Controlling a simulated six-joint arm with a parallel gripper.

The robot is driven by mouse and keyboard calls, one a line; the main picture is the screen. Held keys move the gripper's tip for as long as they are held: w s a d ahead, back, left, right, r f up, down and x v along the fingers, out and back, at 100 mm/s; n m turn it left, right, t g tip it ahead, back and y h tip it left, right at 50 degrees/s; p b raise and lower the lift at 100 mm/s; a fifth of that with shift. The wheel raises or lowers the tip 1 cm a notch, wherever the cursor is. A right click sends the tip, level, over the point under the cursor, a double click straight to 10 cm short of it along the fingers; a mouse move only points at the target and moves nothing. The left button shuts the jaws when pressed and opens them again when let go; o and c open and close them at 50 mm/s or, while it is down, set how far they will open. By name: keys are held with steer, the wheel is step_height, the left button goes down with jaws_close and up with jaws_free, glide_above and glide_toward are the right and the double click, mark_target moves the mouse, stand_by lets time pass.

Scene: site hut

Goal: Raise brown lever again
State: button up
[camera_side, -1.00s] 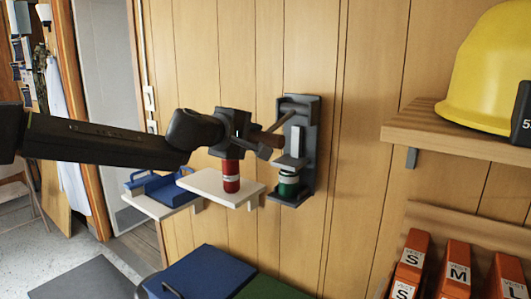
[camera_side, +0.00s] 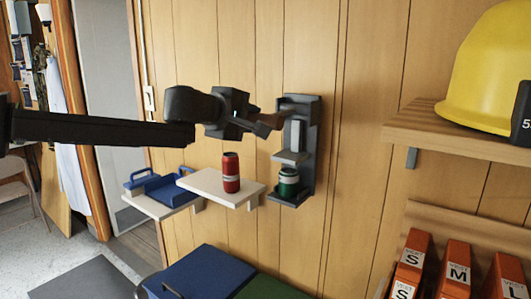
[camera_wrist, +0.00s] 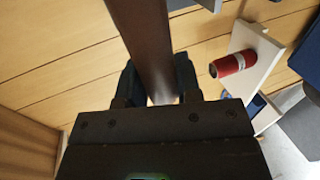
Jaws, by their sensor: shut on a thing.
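My gripper (camera_side: 262,127) is shut on the brown lever (camera_side: 273,119) of the grey wall-mounted press (camera_side: 313,150). In the wrist view the lever (camera_wrist: 147,35) runs between the two fingers of my gripper (camera_wrist: 158,84). In the side view the lever is mostly hidden by the gripper and stands out from the top of the press, close to level. The light grey press plate (camera_side: 290,158) is above a green can (camera_side: 288,182), which stands upright on the base of the press.
A red can (camera_side: 231,173) stands on a white shelf (camera_side: 207,186) left of the press. A blue tray (camera_side: 170,188) sits on another shelf further left. A wooden shelf with a yellow helmet (camera_side: 490,70) is at the right. The wall above the press is clear.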

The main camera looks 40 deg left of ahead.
steer(key=shift+r, duration=0.15)
steer(key=shift+w+r, duration=0.15)
steer(key=shift+r, duration=1.75)
steer(key=shift+w+r, duration=0.25)
steer(key=shift+r, duration=0.35)
steer(key=shift+w+r, duration=0.25)
steer(key=shift+r, duration=0.35)
steer(key=shift+w+r, duration=0.25)
steer(key=shift+r, duration=0.35)
steer(key=shift+w+r, duration=0.6)
steer(key=shift+r, duration=0.15)
steer(key=shift+w+r, duration=0.55)
steer(key=shift+r, duration=0.2)
steer(key=shift+w+r, duration=0.1)
